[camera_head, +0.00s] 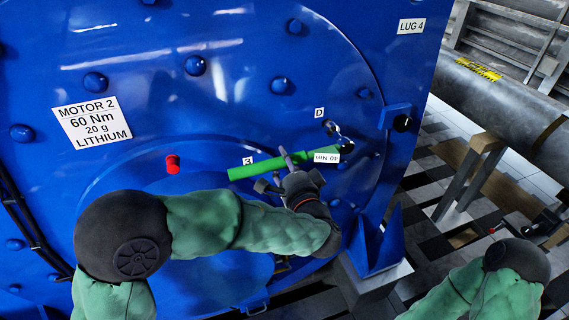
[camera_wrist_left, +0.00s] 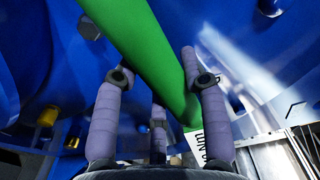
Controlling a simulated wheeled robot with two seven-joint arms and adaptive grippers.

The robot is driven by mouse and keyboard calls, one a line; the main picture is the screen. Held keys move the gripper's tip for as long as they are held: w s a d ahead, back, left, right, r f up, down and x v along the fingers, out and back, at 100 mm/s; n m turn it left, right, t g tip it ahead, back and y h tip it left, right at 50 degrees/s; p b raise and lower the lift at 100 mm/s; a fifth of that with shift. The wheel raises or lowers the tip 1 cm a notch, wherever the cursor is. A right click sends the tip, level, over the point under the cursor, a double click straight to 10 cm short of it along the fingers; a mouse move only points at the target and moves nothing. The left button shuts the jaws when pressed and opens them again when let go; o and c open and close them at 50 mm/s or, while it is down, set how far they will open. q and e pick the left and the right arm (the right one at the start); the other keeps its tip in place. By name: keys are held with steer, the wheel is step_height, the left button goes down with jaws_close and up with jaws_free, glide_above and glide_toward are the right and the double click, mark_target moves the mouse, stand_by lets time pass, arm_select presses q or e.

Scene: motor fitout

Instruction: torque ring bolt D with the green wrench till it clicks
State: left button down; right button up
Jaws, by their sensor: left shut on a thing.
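The green wrench (camera_head: 268,166) lies across the blue motor face, its long handle pointing left and its head end at the right. It carries a white tag (camera_head: 327,157). The D label (camera_head: 319,113) sits above a bolt (camera_head: 330,127), close to the wrench's head end. I cannot tell whether the head is seated on that bolt. My left gripper (camera_head: 287,165) is shut on the green handle. In the left wrist view the handle (camera_wrist_left: 150,50) passes between the fingers (camera_wrist_left: 160,75). My right gripper is out of view; only part of that arm shows at lower right.
The motor face carries a red knob (camera_head: 172,164), several blue bolts and a label plate (camera_head: 93,122). A blue bracket (camera_head: 378,245) stands below the wrench. A grey pipe (camera_head: 490,90) runs at the right. The tiled floor at right holds a wooden-topped stand (camera_head: 482,143).

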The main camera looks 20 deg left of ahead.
arm_select(q)
steer(key=shift+b+x, duration=0.55)
steer(key=shift+x, duration=0.6)
stand_by(0.4)
steer(key=shift+r, duration=0.3)
steer(key=shift+r+m+p, duration=0.8)
steer(key=shift+r+p, duration=0.25)
steer(key=shift+d+r+m+p, duration=0.1)
steer(key=shift+r+m+p, duration=0.6)
steer(key=shift+r+p, duration=0.45)
steer(key=shift+r, duration=0.1)
steer(key=shift+w+d+r+m+p, duration=0.1)
steer(key=shift+d+r+m+p, duration=0.05)
steer(key=shift+r+m+p, duration=0.35)
steer(key=shift+w+d+r+m+p, duration=0.1)
steer(key=shift+r+m+p, duration=0.2)
steer(key=shift+r+p, duration=0.3)
